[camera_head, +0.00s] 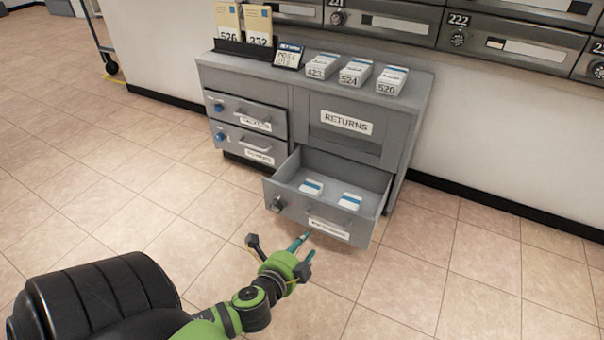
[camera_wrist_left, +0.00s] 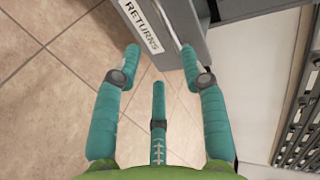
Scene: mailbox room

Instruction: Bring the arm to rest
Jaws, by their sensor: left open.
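My left gripper (camera_head: 283,252) is at the end of my green arm, low over the floor in front of the grey cabinet (camera_head: 300,92). Its fingers are spread and hold nothing. The lower right drawer (camera_head: 377,212) is pulled open, with two white-and-blue packets (camera_head: 311,187) inside. The gripper is near the drawer's front; I cannot tell the exact gap. In the left wrist view, my teal fingers (camera_wrist_left: 160,72) are apart, with floor between them. A grey front with a RETURNS label (camera_wrist_left: 143,24) lies beyond the fingertips. My right gripper is not in view.
Several white card stacks (camera_head: 356,73) and a small sign (camera_head: 288,55) stand on the cabinet top. Two closed drawers (camera_head: 246,112) are on the left. Wall mailboxes (camera_head: 390,23) hang above. Tiled floor (camera_head: 110,180) is clear to the left and right.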

